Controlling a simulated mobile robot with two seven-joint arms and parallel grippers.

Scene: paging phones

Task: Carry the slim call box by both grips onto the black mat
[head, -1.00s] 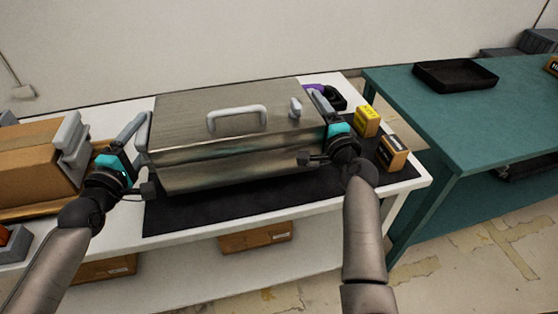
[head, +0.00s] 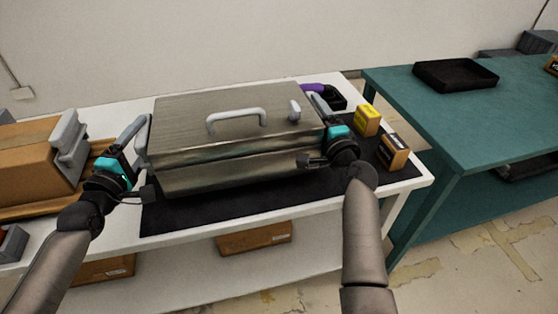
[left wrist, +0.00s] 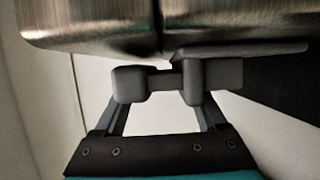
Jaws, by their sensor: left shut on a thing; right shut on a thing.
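The slim call box is a brushed-metal case (head: 235,150) with a pale handle on its lid, in the middle of the head view. It is over the black mat (head: 200,219), which shows along its front and right side. I cannot tell whether its underside touches the mat. My left gripper (head: 134,132) is shut on the grip at the box's left end. In the left wrist view the fingers (left wrist: 172,82) close just under the box's metal edge (left wrist: 100,28). My right gripper (head: 322,108) is shut on the grip at the right end. The box looks roughly level.
A yellow box (head: 367,121) and a brown box (head: 393,151) stand right of the call box. A cardboard carton (head: 27,157) is at the left. A purple item (head: 312,87) lies behind. A green table (head: 430,115) with a black tray (head: 455,75) stands at right.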

